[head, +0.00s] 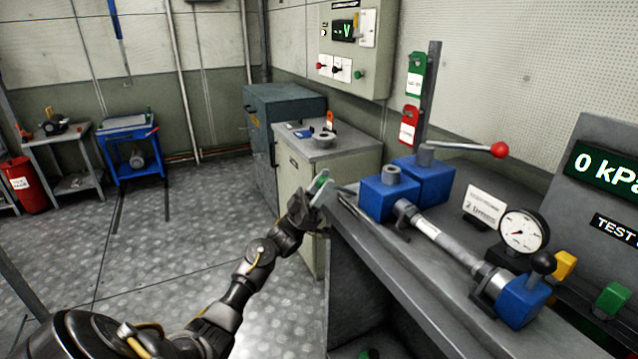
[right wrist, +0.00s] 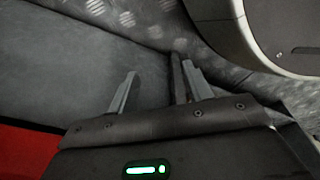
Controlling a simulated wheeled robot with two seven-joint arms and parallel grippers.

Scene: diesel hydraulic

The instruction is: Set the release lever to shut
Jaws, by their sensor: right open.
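A lever with a red knob (head: 499,149) reaches to the right from the blue block (head: 428,178) on the bench. A second, short lever with a black knob (head: 542,262) stands on the smaller blue block (head: 523,301) at the near right. No label shows which one is the release lever. My left gripper (head: 335,188) is at the bench's left edge, left of the blue blocks and apart from both levers. Its fingers are too small to tell their opening. My right gripper (right wrist: 160,70) is open and empty in the right wrist view, with no lever in sight there.
A metal cylinder (head: 440,241) joins the blue blocks, with a round gauge (head: 523,230) beside it. A post with green (head: 415,74) and red (head: 409,124) tags rises behind. A console reading 0 kPa (head: 600,170) stands at the right.

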